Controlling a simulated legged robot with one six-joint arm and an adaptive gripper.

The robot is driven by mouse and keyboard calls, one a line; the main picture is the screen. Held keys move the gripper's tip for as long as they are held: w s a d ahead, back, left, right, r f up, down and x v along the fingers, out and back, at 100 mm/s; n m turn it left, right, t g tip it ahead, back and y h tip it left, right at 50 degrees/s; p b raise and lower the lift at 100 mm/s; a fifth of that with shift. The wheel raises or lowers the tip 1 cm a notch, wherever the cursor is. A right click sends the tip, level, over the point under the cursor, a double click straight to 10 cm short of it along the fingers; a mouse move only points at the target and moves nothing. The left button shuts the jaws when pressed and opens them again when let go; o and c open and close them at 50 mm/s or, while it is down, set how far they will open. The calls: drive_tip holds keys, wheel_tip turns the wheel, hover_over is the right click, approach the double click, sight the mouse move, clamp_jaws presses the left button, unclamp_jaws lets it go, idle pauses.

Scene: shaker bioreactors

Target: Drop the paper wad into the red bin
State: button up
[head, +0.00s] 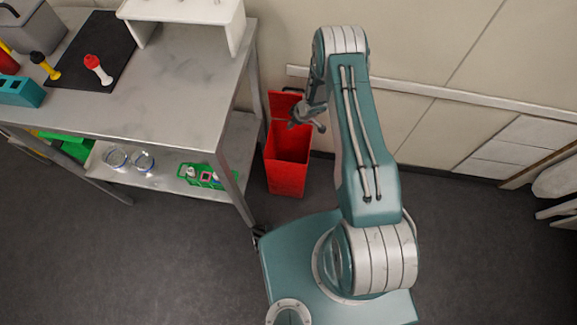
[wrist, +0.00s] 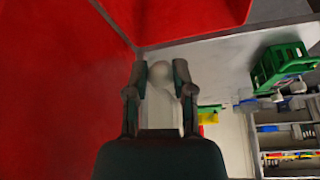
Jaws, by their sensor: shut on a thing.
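The red bin (head: 287,178) stands on the floor beside the metal table, with its red lid (head: 283,103) raised against the wall side. My gripper (head: 307,124) is above the bin's opening, near its back right part. In the wrist view, red bin surfaces (wrist: 60,80) fill the left and top of the picture. My gripper (wrist: 161,76) is shut on a pale, roundish thing, the paper wad (wrist: 160,72), between its two fingertips. The wad's outline is blurred against the pale background. In the head view I cannot make out the wad at the gripper.
The metal table (head: 165,90) stands left of the bin, its leg close by. A green crate (head: 203,177) and glass dishes lie on its lower shelf. The wall is just behind the bin. The floor in front of the bin is clear.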

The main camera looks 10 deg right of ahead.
drive_tip(key=shift+f, duration=2.3)
drive_tip(key=o, duration=0.7)
drive_tip(key=v, duration=1.2)
